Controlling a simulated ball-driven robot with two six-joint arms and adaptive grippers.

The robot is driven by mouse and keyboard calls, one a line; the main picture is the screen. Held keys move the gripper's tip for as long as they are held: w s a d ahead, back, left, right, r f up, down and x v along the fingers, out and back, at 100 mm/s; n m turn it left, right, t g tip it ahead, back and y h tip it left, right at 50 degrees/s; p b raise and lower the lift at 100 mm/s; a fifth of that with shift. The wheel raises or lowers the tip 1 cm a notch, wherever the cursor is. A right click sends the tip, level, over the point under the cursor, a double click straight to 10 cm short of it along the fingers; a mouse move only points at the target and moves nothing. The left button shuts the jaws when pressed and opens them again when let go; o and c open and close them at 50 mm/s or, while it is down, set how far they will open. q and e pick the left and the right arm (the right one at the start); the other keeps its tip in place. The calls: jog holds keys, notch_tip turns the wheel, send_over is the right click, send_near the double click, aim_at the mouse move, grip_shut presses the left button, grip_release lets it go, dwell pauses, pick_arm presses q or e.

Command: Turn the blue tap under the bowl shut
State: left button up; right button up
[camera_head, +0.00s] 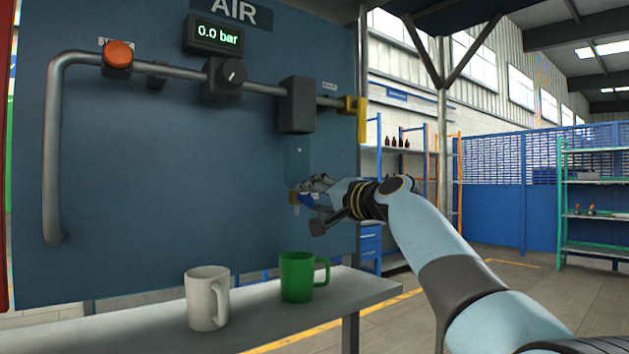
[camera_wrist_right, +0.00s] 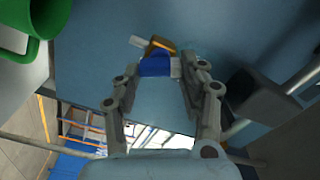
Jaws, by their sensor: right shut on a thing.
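The blue tap (camera_head: 307,200) sits on a small brass fitting (camera_head: 293,197) low on the blue panel. Above it is a faint see-through bowl (camera_head: 298,160) under a dark block (camera_head: 297,104). My right gripper (camera_head: 318,194) reaches in from the right and is shut on the tap, partly hiding it. In the right wrist view the blue tap (camera_wrist_right: 155,66) lies between the fingertips, with the brass fitting (camera_wrist_right: 160,44) and a pale spout just beyond. I cannot tell how far the tap is turned. My left gripper is not in view.
A white mug (camera_head: 206,298) and a green mug (camera_head: 297,277) stand on the grey bench (camera_head: 366,290) below the tap. A gauge (camera_head: 215,35) reads 0.0 bar. A grey pipe (camera_head: 55,150), an orange button (camera_head: 117,54) and a yellow fitting (camera_head: 361,118) are on the panel.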

jog(key=shift+d+m+p, duration=0.1)
jog(key=shift+m+p, duration=1.95)
jog(key=shift+m, duration=0.65)
jog(key=shift+f, duration=0.15)
jog(key=o, duration=1.2)
jog(key=shift+c, duration=0.2)
jog(key=v, duration=1.2)
